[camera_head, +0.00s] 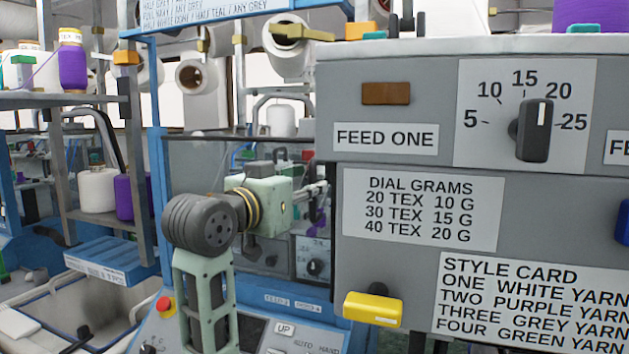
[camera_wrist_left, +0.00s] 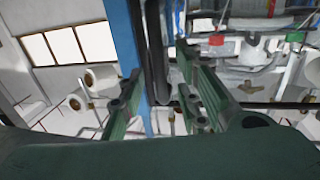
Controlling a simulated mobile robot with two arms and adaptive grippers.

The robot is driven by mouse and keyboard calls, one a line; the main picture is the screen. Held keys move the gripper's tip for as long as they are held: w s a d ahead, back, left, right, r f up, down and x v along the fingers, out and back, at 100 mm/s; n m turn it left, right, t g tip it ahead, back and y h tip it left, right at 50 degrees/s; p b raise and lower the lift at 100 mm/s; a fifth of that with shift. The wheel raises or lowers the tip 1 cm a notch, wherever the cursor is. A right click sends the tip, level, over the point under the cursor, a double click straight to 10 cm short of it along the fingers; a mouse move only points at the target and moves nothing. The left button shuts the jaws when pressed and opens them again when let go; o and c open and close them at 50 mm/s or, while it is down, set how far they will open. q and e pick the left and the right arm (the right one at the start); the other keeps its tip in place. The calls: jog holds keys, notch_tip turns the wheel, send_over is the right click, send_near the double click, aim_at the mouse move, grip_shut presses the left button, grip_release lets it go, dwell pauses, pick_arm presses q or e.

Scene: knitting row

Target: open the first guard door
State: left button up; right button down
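The guard door (camera_head: 203,160) is a clear panel with a dark top edge, left of the grey control box in the head view. It appears closed, though its right side is hidden behind the box and my arm. My left gripper (camera_head: 312,190) is in front of the panel, pointing right, its tips partly hidden near the box edge. In the left wrist view my left gripper (camera_wrist_left: 160,80) has its green fingers apart. A dark upright bar (camera_wrist_left: 156,50), perhaps the door handle, and a blue post (camera_wrist_left: 133,50) show between and beyond them; contact cannot be told. My right gripper is not in view.
The grey control box (camera_head: 420,240) with a dial (camera_head: 534,130) and a yellow block (camera_head: 372,308) fills the right, close to my left gripper. A red button (camera_head: 165,306) sits on the panel below. Yarn shelves (camera_head: 60,98) stand at the left.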

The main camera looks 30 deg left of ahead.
pick_arm(q)
jog(key=shift+w, duration=1.2)
jog(key=shift+w+a+f, duration=0.1)
jog(key=shift+w, duration=0.1)
jog(key=c, duration=0.7)
grip_shut()
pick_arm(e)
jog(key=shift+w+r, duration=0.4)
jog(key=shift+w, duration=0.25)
